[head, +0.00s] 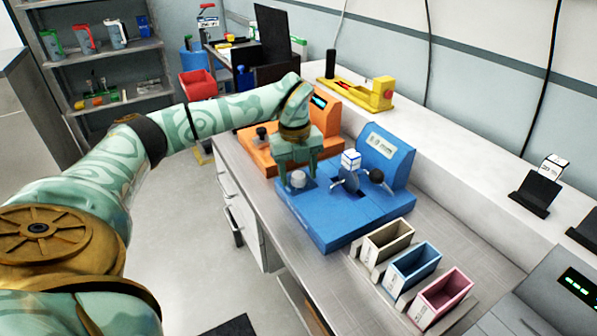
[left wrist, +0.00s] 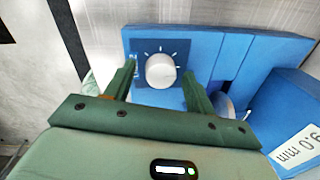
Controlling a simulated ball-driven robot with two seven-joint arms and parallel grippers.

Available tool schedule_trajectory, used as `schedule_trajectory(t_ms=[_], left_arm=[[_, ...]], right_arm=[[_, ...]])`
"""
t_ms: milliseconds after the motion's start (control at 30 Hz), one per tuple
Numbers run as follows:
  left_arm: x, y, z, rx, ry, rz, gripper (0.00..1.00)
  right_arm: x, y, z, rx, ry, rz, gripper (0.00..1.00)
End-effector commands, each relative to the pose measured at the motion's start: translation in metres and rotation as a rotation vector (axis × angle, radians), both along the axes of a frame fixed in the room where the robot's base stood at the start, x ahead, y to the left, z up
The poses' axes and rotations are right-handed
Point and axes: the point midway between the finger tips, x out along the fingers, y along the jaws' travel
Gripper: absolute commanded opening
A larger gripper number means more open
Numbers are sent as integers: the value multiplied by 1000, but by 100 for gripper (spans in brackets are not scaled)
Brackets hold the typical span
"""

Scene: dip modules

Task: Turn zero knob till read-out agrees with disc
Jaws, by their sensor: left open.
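The blue device (head: 330,222) stands on the bench, with a raised sloped housing bearing a white label (head: 389,141). Its pale round zero knob (head: 298,179) is at the near left of the base. In the left wrist view the knob (left wrist: 160,70) sits on a dark blue plate with white tick marks. My left gripper (head: 297,177) is open and points down over the knob, one finger on each side, with gaps showing.
An orange device (head: 262,152) with a lit display stands behind the left gripper. Beige (head: 388,240), blue (head: 413,263) and pink (head: 442,296) bins line the bench at right. A yellow tool (head: 360,94) lies on the back ledge. Bare bench lies in front of the bins.

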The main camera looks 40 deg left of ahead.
Motion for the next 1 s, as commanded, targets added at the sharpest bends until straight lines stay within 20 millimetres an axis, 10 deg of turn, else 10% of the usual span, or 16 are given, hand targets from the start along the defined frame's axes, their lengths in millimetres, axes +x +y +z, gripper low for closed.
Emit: schedule_trajectory(t_ms=[200, 1000], left_arm=[[0, 0, 0, 0, 0, 0, 10], [0, 1, 8, 1, -3, -354, 10]], right_arm=[[0, 0, 0, 0, 0, 0, 36], [18, 0, 56, 1, -43, 0, 36]])
